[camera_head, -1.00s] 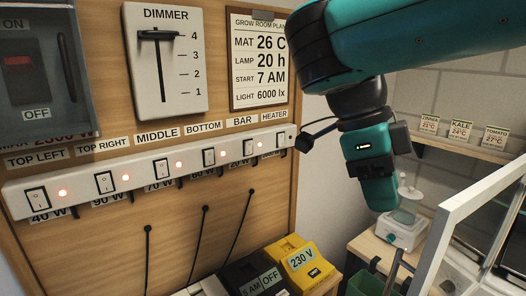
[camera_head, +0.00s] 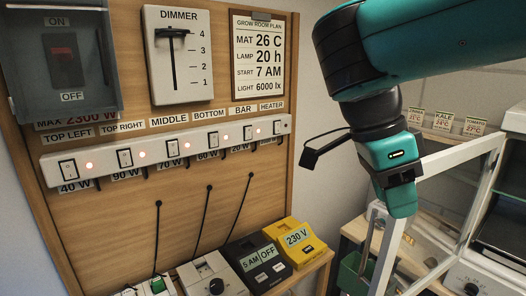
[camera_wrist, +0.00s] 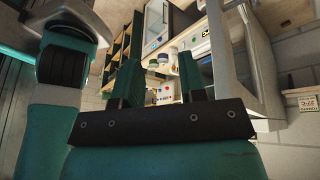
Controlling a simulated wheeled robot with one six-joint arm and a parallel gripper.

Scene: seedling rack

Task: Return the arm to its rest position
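My teal arm reaches in from the upper right of the head view, bent downward at the elbow. My gripper (camera_head: 402,210) hangs at its end, pointing down, beside a white-framed door (camera_head: 462,152). I cannot tell whether it touches the frame. In the wrist view my gripper (camera_wrist: 158,68) shows two teal fingers standing apart with nothing held between them, so it is open. A shelf area with white containers lies beyond the fingers.
A wooden panel at left carries a dimmer (camera_head: 176,55), a strip of switches (camera_head: 170,152) with red lights, and a plan sheet (camera_head: 257,58). Below stand a black timer (camera_head: 258,264) and a yellow 230 V box (camera_head: 292,248). A shelf with seed labels (camera_head: 443,121) is behind my arm.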

